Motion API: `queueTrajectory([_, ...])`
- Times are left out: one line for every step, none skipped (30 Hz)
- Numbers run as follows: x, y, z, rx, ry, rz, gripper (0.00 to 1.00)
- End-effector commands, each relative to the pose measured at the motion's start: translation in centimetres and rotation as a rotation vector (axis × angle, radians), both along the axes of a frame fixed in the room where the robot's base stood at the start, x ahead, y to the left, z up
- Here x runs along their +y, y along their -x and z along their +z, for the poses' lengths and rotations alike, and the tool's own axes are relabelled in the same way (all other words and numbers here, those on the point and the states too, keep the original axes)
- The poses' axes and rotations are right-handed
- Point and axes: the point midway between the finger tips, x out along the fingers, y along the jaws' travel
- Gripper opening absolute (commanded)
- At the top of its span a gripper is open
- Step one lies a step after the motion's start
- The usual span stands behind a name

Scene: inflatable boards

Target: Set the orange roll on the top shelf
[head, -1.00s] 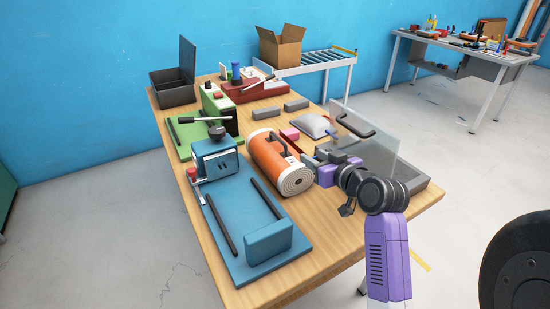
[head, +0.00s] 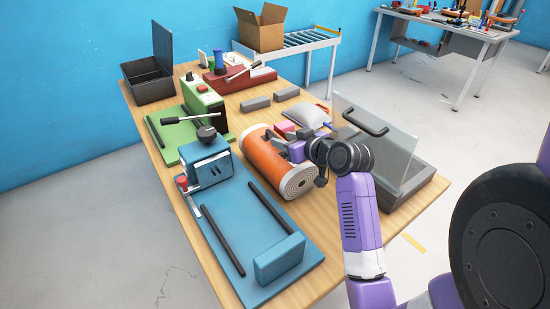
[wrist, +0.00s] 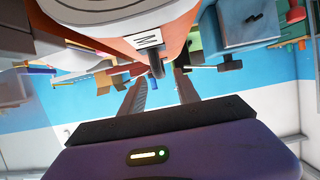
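The orange roll (head: 262,165) lies on its side on the wooden table, its pale spiral end facing the front right. It has a dark carry handle on top, partly hidden by my gripper. My gripper (head: 282,146) is at the upper right side of the roll, close to the handle. In the wrist view the roll (wrist: 122,46) fills the top, with its dark handle (wrist: 156,62) near the tips of my gripper (wrist: 159,80). The two fingers stand apart, and I see no grip on the handle. I cannot make out a top shelf in these views.
A blue sealer (head: 245,225) lies left of the roll, and a green machine (head: 203,100) stands behind it. A clear-lidded grey unit (head: 385,160) is close on the right. Grey blocks (head: 256,103) and a pale pouch (head: 306,116) lie behind. Wooden table edge (head: 312,285) is in front.

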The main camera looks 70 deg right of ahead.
Motion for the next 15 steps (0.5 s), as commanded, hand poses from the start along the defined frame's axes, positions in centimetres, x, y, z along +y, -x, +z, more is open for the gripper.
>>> queueTrajectory([-0.3, -0.5, -0.1, 0.0, 0.0, 0.0, 0.38])
queueTrajectory([-0.5, -0.8, -0.3, 0.001, -0.001, 0.001, 0.38])
queueTrajectory([-0.7, -1.3, -0.4, 0.0, 0.0, 0.001, 0.38])
queueTrajectory([-0.9, -1.7, -0.7, 0.001, -0.002, 0.001, 0.38])
queueTrajectory([-1.1, -2.0, -0.9, 0.001, -0.001, 0.001, 0.38])
queueTrajectory([-1.4, -2.4, -1.1, 0.001, -0.001, 0.0, 0.38])
queueTrajectory([-1.6, -2.7, -1.3, 0.001, 0.0, 0.0, 0.38])
queueTrajectory([-1.8, -3.0, -1.4, 0.001, -0.001, 0.0, 0.38])
queueTrajectory([-2.0, -3.3, -1.6, 0.001, 0.001, -0.001, 0.38])
queueTrajectory([-2.1, -3.4, -1.7, 0.001, -0.001, 0.0, 0.38])
queueTrajectory([-2.1, -3.6, -1.8, 0.001, -0.001, 0.0, 0.38])
queueTrajectory([-2.2, -3.7, -1.8, 0.0, 0.001, 0.0, 0.38])
queueTrajectory([-2.2, -3.7, -1.9, 0.0, 0.001, 0.0, 0.38])
queueTrajectory([-2.2, -3.8, -1.9, 0.0, 0.001, 0.0, 0.38])
queueTrajectory([-2.2, -3.8, -1.9, 0.0, 0.001, 0.0, 0.38])
